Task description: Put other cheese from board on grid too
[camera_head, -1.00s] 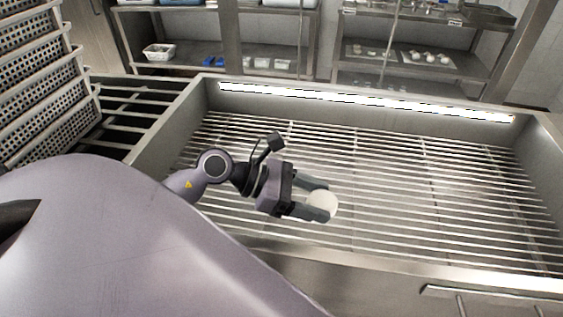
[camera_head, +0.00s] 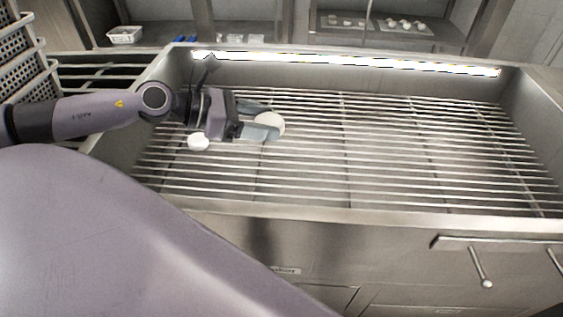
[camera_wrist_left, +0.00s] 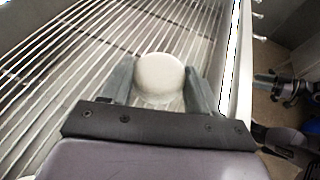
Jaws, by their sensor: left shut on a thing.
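My left gripper (camera_head: 262,127) is shut on a round white cheese (camera_head: 270,124) over the left part of the metal grid (camera_head: 400,150). In the left wrist view the cheese (camera_wrist_left: 160,76) sits between the two grey fingers, with the grid bars beyond it. I cannot tell whether the held cheese touches the bars. Another white cheese (camera_head: 198,141) lies on the grid, just below and left of the gripper in the head view.
The grid lies in a steel basin with raised walls (camera_head: 340,217) and a bright light strip (camera_head: 340,63) along the back. Perforated baskets (camera_head: 22,62) stand at the left. Back shelves hold a white basket (camera_head: 124,35) and small white items. The grid's middle and right are empty.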

